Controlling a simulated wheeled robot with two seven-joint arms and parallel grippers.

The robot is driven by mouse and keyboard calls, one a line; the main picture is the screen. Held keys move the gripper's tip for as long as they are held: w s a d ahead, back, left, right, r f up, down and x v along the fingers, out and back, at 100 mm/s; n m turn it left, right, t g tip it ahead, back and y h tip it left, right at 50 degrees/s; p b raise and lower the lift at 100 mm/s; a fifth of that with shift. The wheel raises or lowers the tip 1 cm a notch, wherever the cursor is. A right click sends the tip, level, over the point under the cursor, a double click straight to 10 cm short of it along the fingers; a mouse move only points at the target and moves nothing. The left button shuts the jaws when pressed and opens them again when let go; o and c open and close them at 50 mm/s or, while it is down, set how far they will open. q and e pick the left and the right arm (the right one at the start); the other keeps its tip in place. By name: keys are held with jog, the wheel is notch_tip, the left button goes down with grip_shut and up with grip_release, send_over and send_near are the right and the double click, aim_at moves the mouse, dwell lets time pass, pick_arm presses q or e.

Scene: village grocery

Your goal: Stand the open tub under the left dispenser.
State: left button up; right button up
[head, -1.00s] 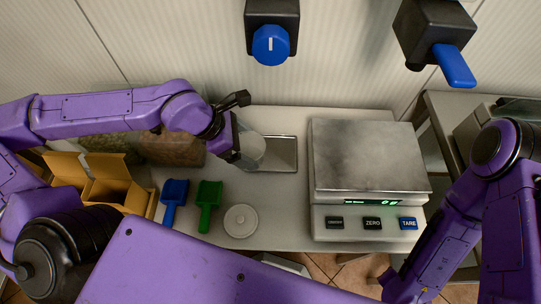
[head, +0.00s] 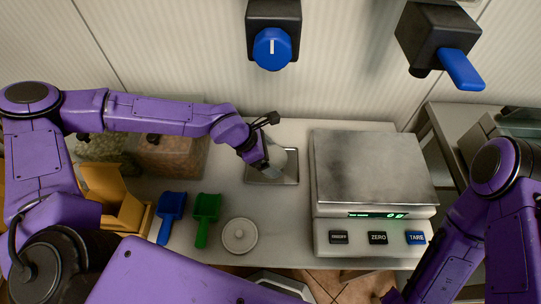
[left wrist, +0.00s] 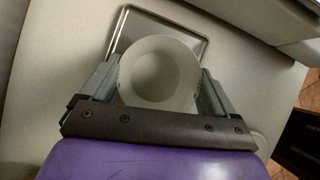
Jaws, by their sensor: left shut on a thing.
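The open tub (left wrist: 158,72) is round, whitish and empty. In the left wrist view it sits between the two fingers of my left gripper (left wrist: 157,88), which is shut on it. In the head view the tub (head: 279,161) is over the metal drip tray (head: 290,180), partly hidden by my left gripper (head: 266,155). I cannot tell whether it touches the tray. The left dispenser (head: 272,47), a black box with a blue knob, is on the wall above the tray. My right gripper is out of view; only my right arm shows.
A scale (head: 368,165) stands right of the tray. A white lid (head: 240,236), a green scoop (head: 206,217) and a blue scoop (head: 170,214) lie in front. An open cardboard box (head: 121,211) is at left. A second dispenser (head: 440,45) with a blue lever is at upper right.

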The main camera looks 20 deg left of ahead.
pick_arm(q)
jog(key=o, duration=0.7)
jog(key=shift+o, duration=0.2)
jog(key=v, duration=1.2)
jog(key=shift+p, duration=0.45)
